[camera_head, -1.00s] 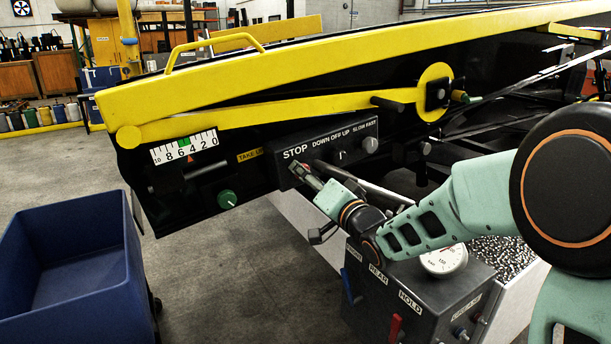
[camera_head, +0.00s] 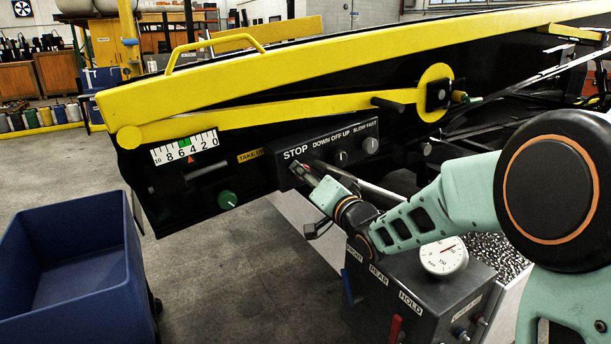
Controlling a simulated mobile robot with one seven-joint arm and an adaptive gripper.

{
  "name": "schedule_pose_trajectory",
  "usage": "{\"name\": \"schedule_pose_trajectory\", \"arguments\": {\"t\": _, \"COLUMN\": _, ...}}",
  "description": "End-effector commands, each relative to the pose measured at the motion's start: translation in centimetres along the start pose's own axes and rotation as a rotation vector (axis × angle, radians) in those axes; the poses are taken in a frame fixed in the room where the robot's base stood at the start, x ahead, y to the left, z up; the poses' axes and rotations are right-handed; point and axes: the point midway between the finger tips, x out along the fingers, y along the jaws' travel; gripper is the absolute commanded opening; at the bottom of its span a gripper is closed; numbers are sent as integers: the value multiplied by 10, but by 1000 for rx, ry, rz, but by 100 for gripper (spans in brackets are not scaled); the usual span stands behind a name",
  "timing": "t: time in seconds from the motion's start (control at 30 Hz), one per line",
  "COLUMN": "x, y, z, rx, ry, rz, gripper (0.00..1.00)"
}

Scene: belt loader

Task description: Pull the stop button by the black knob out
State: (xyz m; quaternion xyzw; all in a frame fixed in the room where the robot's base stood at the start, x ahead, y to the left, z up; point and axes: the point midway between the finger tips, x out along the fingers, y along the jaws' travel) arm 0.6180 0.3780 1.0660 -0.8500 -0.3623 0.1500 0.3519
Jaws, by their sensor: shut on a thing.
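The stop button sits below the white STOP label on the black control panel (camera_head: 326,143). My gripper (camera_head: 299,170) is at the panel face just under that label, shut on the button. A small red patch shows between the fingers. The gripper hides most of the button and its black knob, so I cannot tell how far out it stands.
Right of it on the panel are a DOWN OFF UP switch (camera_head: 341,157) and a SLOW FAST knob (camera_head: 371,146). A green knob (camera_head: 227,199) is at lower left. Below my arm stands a grey box (camera_head: 396,291) with levers and a gauge (camera_head: 444,257). A blue bin (camera_head: 70,265) stands left.

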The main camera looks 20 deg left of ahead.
Motion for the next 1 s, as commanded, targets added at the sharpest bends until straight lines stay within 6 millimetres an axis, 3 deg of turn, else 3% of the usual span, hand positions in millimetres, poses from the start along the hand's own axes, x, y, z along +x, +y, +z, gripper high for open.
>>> {"name": "schedule_pose_trajectory", "arguments": {"t": 0.17, "x": -2, "y": 0, "z": 0, "rx": 0, "ry": 0, "rz": 1, "gripper": 0}}
{"name": "schedule_pose_trajectory", "arguments": {"t": 0.4, "x": -19, "y": 1, "z": 0, "rx": 0, "ry": -1, "rz": 0, "gripper": 0}}
{"name": "schedule_pose_trajectory", "arguments": {"t": 0.6, "x": -19, "y": 2, "z": 1, "rx": 0, "ry": -3, "rz": 2, "gripper": 0}}
{"name": "schedule_pose_trajectory", "arguments": {"t": 0.63, "x": -19, "y": 2, "z": 1, "rx": 0, "ry": -3, "rz": 2, "gripper": 31}}
{"name": "schedule_pose_trajectory", "arguments": {"t": 0.8, "x": -19, "y": 2, "z": 0, "rx": 0, "ry": -2, "rz": 2, "gripper": 47}}
{"name": "schedule_pose_trajectory", "arguments": {"t": 1.0, "x": -18, "y": 1, "z": 0, "rx": 0, "ry": -1, "rz": 1, "gripper": 47}}
